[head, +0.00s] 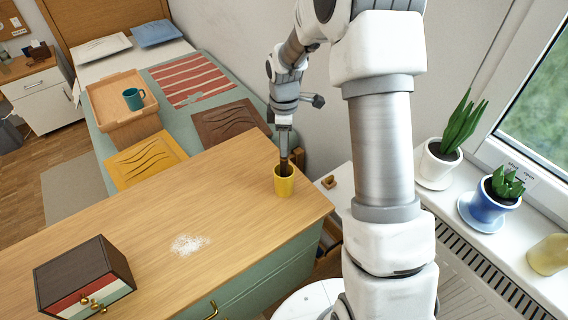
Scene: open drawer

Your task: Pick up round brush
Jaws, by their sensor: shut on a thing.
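A yellow cup (284,184) stands upright near the right end of the wooden-topped dresser (190,205). A dark brown thing (284,168), apparently the round brush, stands upright with its lower end hidden inside the cup. My gripper (284,153) points straight down above the cup and is shut on the upper part of the brush. The fingers are small in the head view, and the brush's bristles cannot be made out.
A patch of white powder (189,244) lies on the dresser top. A small dark box with coloured drawers (84,278) stands at its left. A bed with a tray (112,88) and cushions lies behind. Potted plants (488,205) stand on the sill at right.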

